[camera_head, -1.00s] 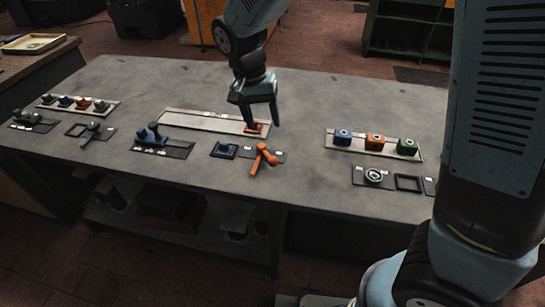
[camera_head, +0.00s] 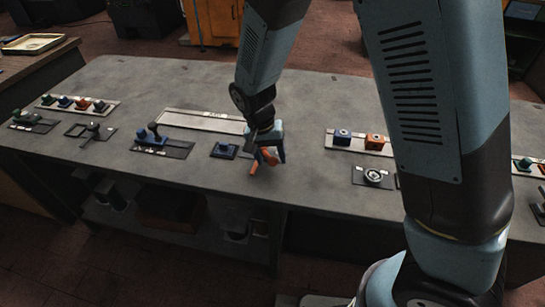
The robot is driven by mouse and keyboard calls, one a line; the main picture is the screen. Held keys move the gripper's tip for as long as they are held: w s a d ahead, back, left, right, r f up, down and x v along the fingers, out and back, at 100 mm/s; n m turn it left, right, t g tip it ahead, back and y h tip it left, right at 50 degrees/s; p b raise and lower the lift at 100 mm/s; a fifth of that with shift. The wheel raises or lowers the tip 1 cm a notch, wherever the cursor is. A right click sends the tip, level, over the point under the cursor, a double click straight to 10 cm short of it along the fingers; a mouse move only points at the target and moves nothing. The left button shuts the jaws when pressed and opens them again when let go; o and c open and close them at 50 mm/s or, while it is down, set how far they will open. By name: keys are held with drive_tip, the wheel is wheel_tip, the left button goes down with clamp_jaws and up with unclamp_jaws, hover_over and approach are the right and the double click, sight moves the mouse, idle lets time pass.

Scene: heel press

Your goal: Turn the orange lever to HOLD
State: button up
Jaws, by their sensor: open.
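The orange lever (camera_head: 255,167) stands on a small dark plate near the middle of the table's front half. Its lower left end shows, along with a rounded orange part to the right. My gripper (camera_head: 268,156) is right at the lever, with its open fingers around or just behind the upper part. I cannot tell whether the fingers touch it. The arm hides most of the lever's plate, and no HOLD mark is readable.

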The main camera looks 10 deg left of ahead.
drive_tip(key=shift+d+f, duration=0.1)
drive_tip(key=shift+f, duration=0.35)
